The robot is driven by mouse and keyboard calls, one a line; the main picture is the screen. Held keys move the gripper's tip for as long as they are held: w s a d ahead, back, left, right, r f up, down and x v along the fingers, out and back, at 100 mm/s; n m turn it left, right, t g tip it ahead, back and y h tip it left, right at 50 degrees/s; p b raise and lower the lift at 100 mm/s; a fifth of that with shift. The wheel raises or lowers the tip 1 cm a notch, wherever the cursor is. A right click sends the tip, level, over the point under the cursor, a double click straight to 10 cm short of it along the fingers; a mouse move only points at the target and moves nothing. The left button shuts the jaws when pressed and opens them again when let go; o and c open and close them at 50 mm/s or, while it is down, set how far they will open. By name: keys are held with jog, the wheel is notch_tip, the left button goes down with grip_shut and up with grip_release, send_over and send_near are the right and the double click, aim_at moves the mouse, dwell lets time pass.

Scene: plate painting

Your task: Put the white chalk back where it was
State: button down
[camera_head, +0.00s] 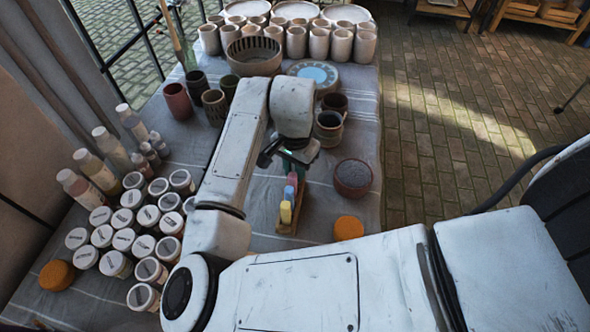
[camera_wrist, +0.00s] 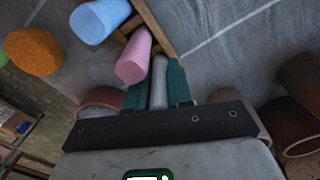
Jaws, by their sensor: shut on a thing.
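The white chalk (camera_wrist: 158,82) is a pale grey-white stick between the two green fingers of my gripper (camera_wrist: 159,78) in the wrist view; the jaws are shut on it. In the head view my gripper (camera_head: 290,160) is at the back end of a wooden holder (camera_head: 288,227). Pink (camera_head: 292,179), blue (camera_head: 289,193) and yellow (camera_head: 286,212) chalks stand in a row in it. In the wrist view the pink chalk (camera_wrist: 134,58) is just left of the white one, with the blue chalk (camera_wrist: 98,20) beyond. The white chalk's lower end is hard to make out.
A dark-filled bowl (camera_head: 352,178) and an orange sponge (camera_head: 348,228) lie right of the holder. Cups (camera_head: 328,128) stand behind my gripper. Many lidded jars (camera_head: 122,218) fill the left side of the cloth-covered table. Bare cloth (camera_head: 325,205) shows between holder and bowl.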

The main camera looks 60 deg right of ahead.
jog(key=shift+f, duration=0.4)
jog(key=c, duration=1)
grip_release()
notch_tip(320, 180, up, 12)
jog(key=shift+r+p, duration=0.1)
jog(key=shift+p, duration=0.2)
jog(key=shift+s, duration=0.1)
